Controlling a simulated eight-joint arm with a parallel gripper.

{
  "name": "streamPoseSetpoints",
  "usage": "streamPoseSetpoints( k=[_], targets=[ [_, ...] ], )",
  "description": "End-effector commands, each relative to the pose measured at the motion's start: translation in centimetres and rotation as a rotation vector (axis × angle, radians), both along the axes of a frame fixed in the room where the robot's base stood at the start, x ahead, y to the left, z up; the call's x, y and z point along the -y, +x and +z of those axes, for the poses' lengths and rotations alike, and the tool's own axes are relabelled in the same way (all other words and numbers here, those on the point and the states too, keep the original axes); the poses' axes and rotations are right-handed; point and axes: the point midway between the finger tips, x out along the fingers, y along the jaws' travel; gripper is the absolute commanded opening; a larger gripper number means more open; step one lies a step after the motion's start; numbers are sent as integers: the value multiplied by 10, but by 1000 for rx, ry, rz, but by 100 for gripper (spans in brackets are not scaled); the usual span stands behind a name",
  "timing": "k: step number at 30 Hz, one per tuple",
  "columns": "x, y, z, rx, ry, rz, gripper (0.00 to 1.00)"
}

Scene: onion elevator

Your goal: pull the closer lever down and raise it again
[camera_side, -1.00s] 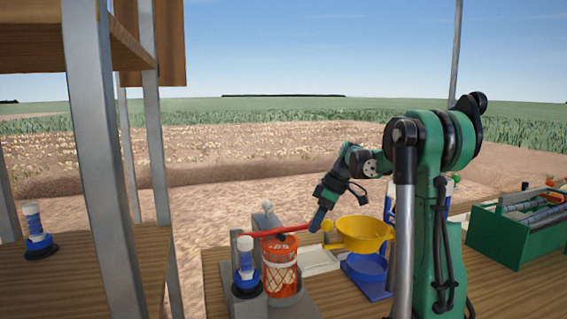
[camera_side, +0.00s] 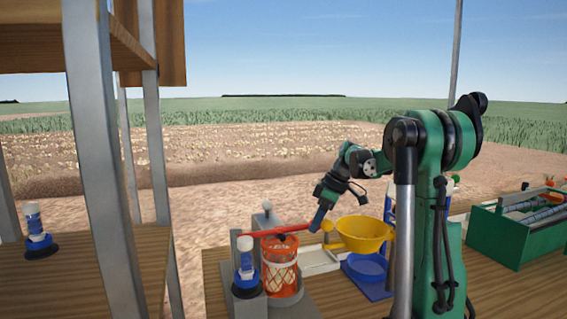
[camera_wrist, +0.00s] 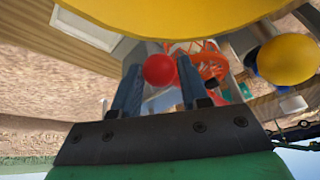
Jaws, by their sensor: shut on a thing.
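The closer lever is a long red bar (camera_side: 274,233) in the side view. It runs nearly level above an orange mesh container (camera_side: 282,265), with its right end at my gripper (camera_side: 316,226). In the wrist view the lever's red ball end (camera_wrist: 159,70) sits between the two blue fingers of my gripper (camera_wrist: 160,78), which are shut on it. The orange container also shows in the wrist view (camera_wrist: 207,65), beyond the fingers. The lever's pivot end is on the grey stand at the left.
A yellow bowl (camera_side: 365,234) stands close to the right of my gripper, above a blue dish (camera_side: 368,267). A green toolbox (camera_side: 517,230) is at the right. Open wood lies in front of it.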

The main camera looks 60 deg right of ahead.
Motion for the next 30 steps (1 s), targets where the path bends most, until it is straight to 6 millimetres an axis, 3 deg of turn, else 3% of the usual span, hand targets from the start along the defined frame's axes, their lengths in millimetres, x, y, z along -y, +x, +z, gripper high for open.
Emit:
streamPoseSetpoints(
  k=[11, 30],
  targets=[
    [-2, 4, 26, -94, -101, -1, 0],
    [-40, 43, 116, -502, -521, 6, 0]
  ],
)
